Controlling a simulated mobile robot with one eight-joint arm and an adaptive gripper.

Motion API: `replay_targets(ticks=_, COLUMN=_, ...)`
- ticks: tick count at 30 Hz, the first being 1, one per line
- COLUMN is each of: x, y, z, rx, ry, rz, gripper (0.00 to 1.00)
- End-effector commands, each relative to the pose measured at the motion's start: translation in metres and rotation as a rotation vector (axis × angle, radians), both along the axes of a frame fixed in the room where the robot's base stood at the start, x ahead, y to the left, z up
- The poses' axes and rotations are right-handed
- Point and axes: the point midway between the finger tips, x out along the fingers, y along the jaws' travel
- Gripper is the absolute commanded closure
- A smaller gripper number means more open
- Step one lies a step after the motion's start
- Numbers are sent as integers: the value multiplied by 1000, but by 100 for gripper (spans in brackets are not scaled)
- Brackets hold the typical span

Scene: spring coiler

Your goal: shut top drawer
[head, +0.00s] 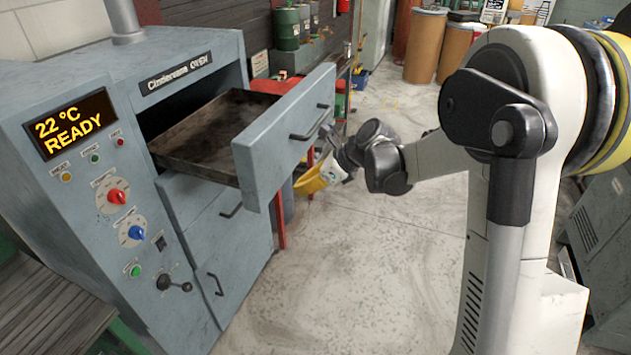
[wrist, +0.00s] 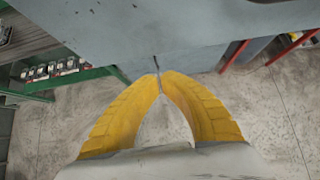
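The top drawer (head: 285,135) of the grey-blue oven is pulled well out, showing its dark, empty-looking tray (head: 205,135). Its front carries a dark bar handle (head: 312,123). My gripper (head: 308,183) has yellow fingers and appears just beyond the drawer front's lower right part in the head view. In the wrist view the fingertips (wrist: 159,75) come together with nothing visible between them. A grey-blue surface (wrist: 190,35), apparently the drawer front, fills the upper part there, close to the tips. I cannot tell whether they touch it.
Two lower drawers (head: 215,215) of the oven look closed. The oven panel (head: 72,122) reads 22 °C READY. A red-legged stand (head: 281,215) is behind the drawer. Drums (head: 425,45) stand at the back. The concrete floor (head: 360,270) in front of the oven is clear.

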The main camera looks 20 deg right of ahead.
Motion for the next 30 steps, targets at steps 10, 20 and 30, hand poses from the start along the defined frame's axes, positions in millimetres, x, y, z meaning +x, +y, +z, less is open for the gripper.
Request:
replay_targets(ticks=10, x=21, y=28, z=2, rx=0, ry=-1, rz=1, gripper=100)
replay_targets(ticks=20, x=21, y=29, z=3, rx=0, ry=-1, rz=1, gripper=100)
replay_targets(ticks=30, x=40, y=56, z=3, rx=0, ry=-2, rz=4, gripper=100)
